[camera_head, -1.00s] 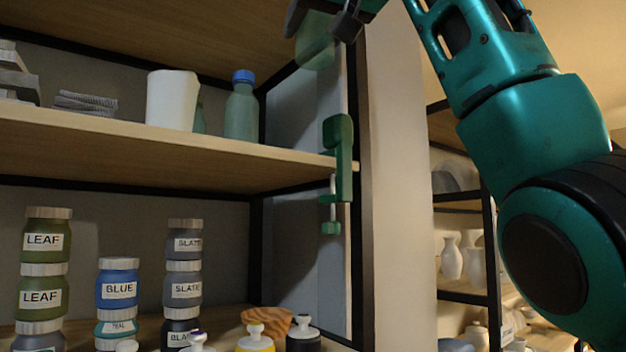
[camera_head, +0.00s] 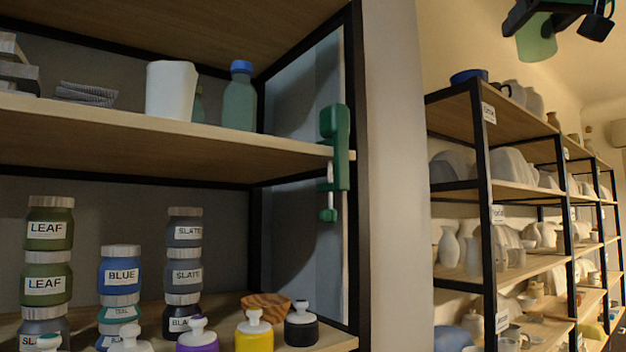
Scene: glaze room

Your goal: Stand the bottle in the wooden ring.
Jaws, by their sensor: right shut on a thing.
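My right gripper (camera_head: 557,12) is at the top right edge, partly cut off, high in front of the far shelves. It is shut on a green, see-through thing (camera_head: 537,39) that hangs below it. This looks like a bottle, but only part of it shows. A similar green bottle with a blue cap (camera_head: 239,97) stands upright on the upper shelf, apart from the gripper. No wooden ring can be made out for sure; a striped wooden piece (camera_head: 267,305), bowl-like in shape, sits on the lower shelf. My left gripper is not in view.
A green clamp (camera_head: 335,148) grips the edge of the upper shelf (camera_head: 150,142). A white cup (camera_head: 171,90) stands there. Stacked labelled jars (camera_head: 47,279) and several stoppered bottles (camera_head: 254,331) crowd the lower shelf. A pale post (camera_head: 398,180) separates this from the pottery rack (camera_head: 490,190).

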